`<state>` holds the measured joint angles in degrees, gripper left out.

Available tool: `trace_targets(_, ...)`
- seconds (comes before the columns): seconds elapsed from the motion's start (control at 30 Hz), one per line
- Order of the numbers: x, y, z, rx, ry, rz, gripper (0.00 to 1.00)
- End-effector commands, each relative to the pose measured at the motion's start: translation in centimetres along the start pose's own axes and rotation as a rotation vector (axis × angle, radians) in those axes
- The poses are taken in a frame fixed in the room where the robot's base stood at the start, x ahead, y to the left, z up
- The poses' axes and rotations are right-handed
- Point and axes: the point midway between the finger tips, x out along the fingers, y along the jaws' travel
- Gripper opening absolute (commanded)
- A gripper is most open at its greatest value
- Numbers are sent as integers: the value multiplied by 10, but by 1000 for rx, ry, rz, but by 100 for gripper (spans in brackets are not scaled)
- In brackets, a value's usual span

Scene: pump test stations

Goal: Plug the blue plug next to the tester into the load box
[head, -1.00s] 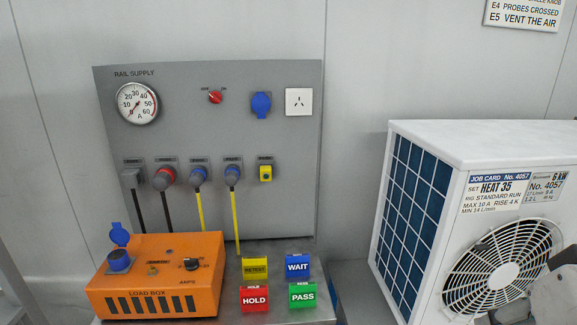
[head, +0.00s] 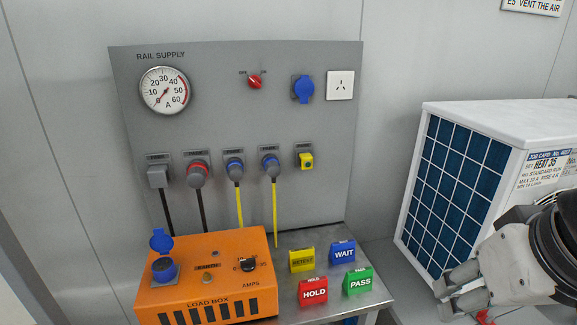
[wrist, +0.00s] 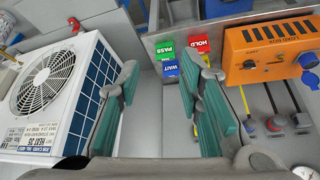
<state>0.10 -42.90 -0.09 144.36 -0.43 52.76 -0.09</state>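Two blue plugs, a left one (head: 234,168) and a right one (head: 270,161), sit in the lower row of the grey panel, each with a yellow cable hanging down. I cannot tell which is the one next to the tester. The orange load box (head: 215,292) stands on the bench below; its blue socket (head: 164,270) has its lid (head: 160,240) raised. The load box also shows in the wrist view (wrist: 268,52). My gripper (head: 444,297) is in front of the white unit, right of the bench and apart from the plugs. In the wrist view its fingers (wrist: 158,68) are spread and empty.
Yellow, blue, red and green blocks, including the HOLD block (head: 313,291), stand right of the load box. A white fan unit (head: 500,130) stands to the right. Black-cabled plugs, like the red one (head: 197,172), sit left of the blue ones. A gap separates bench and unit.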

Motion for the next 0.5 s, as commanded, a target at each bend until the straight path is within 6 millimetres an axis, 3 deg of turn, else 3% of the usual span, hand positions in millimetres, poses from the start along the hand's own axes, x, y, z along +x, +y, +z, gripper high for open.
trace_targets(0.03, 0, 0, 0, 0, 0, 0, 36)
trace_targets(0.13, 0, -1, -4, -4, 5, 0, 58)
trace_targets(0.27, 5, -5, -28, -33, 36, 1, 58)
trace_targets(0.37, 13, -14, -68, -79, 94, -1, 58)
trace_targets(0.5, 34, -37, -136, -161, 201, -19, 58)
